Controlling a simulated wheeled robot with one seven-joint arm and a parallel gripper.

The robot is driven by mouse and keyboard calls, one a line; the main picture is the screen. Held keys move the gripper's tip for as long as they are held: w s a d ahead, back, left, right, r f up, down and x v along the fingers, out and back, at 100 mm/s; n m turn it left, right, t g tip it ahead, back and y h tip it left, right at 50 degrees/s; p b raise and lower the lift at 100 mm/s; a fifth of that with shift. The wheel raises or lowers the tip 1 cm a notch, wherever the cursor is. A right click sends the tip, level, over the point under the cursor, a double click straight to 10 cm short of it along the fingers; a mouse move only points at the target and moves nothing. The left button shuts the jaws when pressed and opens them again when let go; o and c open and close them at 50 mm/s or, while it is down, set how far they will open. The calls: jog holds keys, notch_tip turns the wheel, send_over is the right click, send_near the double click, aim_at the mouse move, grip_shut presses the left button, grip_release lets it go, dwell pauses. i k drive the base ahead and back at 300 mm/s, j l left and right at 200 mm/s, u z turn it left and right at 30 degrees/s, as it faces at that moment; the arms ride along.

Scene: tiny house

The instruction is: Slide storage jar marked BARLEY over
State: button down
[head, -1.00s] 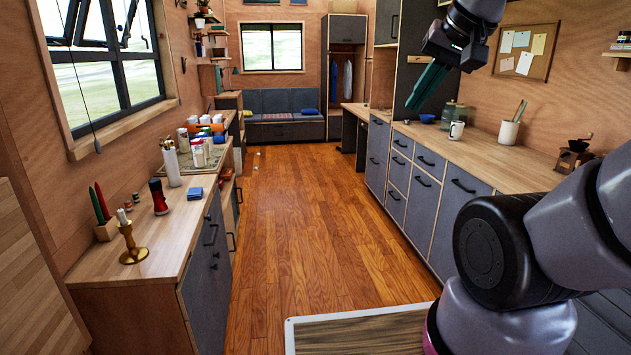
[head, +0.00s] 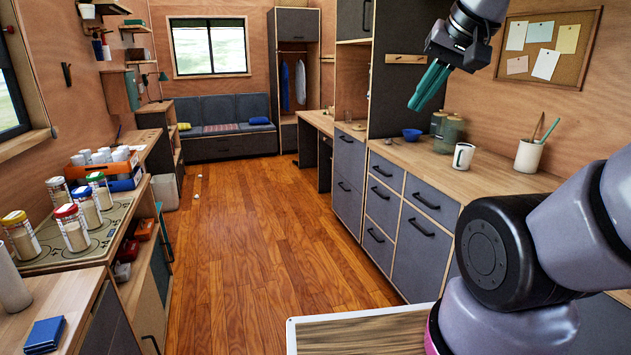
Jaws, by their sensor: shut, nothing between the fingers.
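One has a yellow lid (head: 15,217), one a red lid (head: 66,210) and one a blue lid (head: 81,192). Others stand just behind them. Their labels are too small to read, so I cannot tell which is marked BARLEY. My gripper (head: 420,98), with teal fingers, is shut and empty. It is raised over the right side of the room, far from these jars.
An orange crate (head: 88,170) with white cups stands behind the jars. A blue box (head: 45,334) lies nearer on the left counter. The right counter (head: 495,180) holds a white mug (head: 462,156), a blue bowl (head: 412,134) and glass canisters (head: 448,135). The wooden floor (head: 245,240) between is mostly clear.

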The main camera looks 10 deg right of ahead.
aim_at(446, 134)
jog(key=i+u, duration=0.25)
jog(key=i, duration=1.5)
jog(key=i+z, duration=0.85)
jog(key=i+j+z, duration=0.25)
jog(key=z, duration=0.2)
jog(key=i+j+z, duration=0.4)
jog(key=i+l, duration=0.05)
jog(key=i, duration=0.05)
